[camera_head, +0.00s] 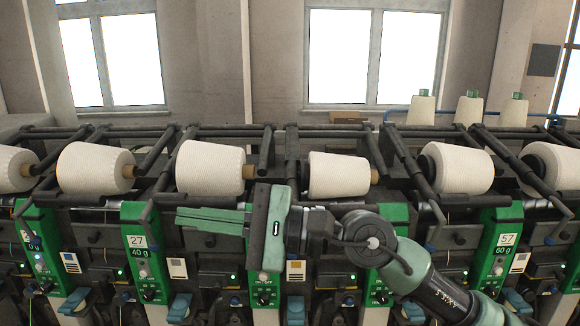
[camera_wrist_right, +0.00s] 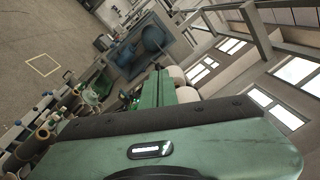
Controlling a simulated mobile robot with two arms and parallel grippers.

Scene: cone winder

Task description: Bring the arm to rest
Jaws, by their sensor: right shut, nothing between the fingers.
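My right gripper (camera_head: 180,219) is in the middle of the head view, with its arm coming in from the lower right. Its green fingers point left and lie together, shut and empty. It is in front of the cone winder (camera_head: 330,200), below the row of white yarn cones. The gripper hides part of the panel behind it. In the right wrist view the shut fingers (camera_wrist_right: 155,95) point away along the machine, with nothing between them. My left gripper does not show.
White cones (camera_head: 340,175) sit in dark cradles along the machine. Green panels (camera_head: 140,255) with knobs and labels stand below them. Several cones (camera_head: 468,108) stand on top at the back right. The wrist view shows open floor (camera_wrist_right: 60,40) beside the machine.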

